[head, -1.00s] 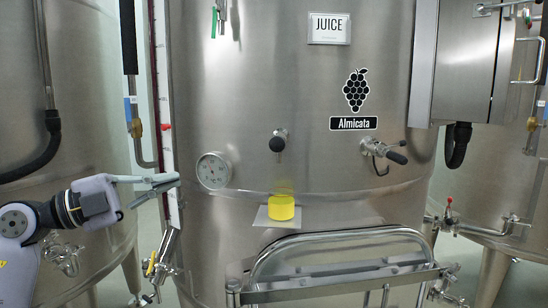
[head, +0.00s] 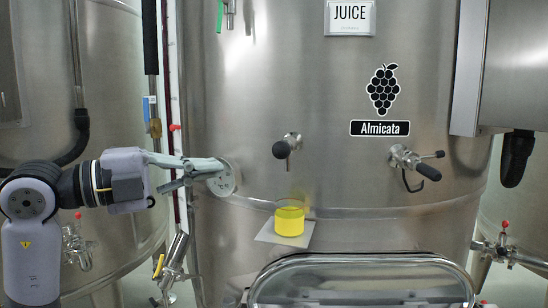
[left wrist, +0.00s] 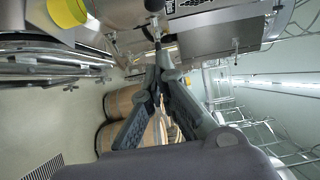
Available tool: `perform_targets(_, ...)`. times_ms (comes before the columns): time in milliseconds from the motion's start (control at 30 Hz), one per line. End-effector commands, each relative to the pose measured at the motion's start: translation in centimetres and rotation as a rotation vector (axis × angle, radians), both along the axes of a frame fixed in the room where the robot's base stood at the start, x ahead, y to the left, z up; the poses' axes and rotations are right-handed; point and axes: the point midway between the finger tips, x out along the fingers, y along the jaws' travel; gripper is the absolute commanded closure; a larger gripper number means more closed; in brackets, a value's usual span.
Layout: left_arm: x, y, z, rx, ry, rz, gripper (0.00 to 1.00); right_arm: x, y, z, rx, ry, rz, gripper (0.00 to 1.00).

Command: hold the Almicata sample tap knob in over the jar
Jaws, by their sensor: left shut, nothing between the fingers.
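The Almicata sample tap (head: 292,140) sticks out of the steel vat, with a round black knob (head: 281,150) at its front. The jar (head: 289,222), holding yellow liquid, stands on a small plate just below the tap. My left gripper (head: 221,168) is shut and empty, left of the knob and a little lower, with a clear gap to it. It covers part of the round dial gauge. In the left wrist view the shut fingers (left wrist: 161,52) point toward the vat, and the yellow jar (left wrist: 67,12) shows at the top left. My right gripper is not in view.
A second valve with a black handle (head: 415,166) juts out to the right of the tap. The curved manway frame (head: 365,262) is below the jar. The Almicata label (head: 380,128) is above. A vertical pipe (head: 151,70) stands behind my left arm.

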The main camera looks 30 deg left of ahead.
Motion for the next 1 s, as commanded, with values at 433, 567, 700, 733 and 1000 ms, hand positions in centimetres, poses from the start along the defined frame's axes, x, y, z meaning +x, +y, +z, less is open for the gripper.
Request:
perform_targets(433,4.7,-2.5,0.4,-0.001,0.003,-0.004,1.0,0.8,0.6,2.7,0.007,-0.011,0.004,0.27)
perform_targets(567,6.8,-3.6,0.4,-0.001,0.002,-0.004,1.0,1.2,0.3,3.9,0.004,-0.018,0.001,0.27)
perform_targets(700,8.9,-4.7,0.4,-0.002,0.001,-0.004,1.0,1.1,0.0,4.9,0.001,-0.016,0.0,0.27)
perform_targets(733,9.3,-4.7,0.4,-0.003,0.001,-0.002,1.0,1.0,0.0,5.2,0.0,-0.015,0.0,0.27)
perform_targets(1000,12.4,-3.6,0.2,-0.003,0.0,-0.002,1.0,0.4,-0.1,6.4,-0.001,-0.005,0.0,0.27)
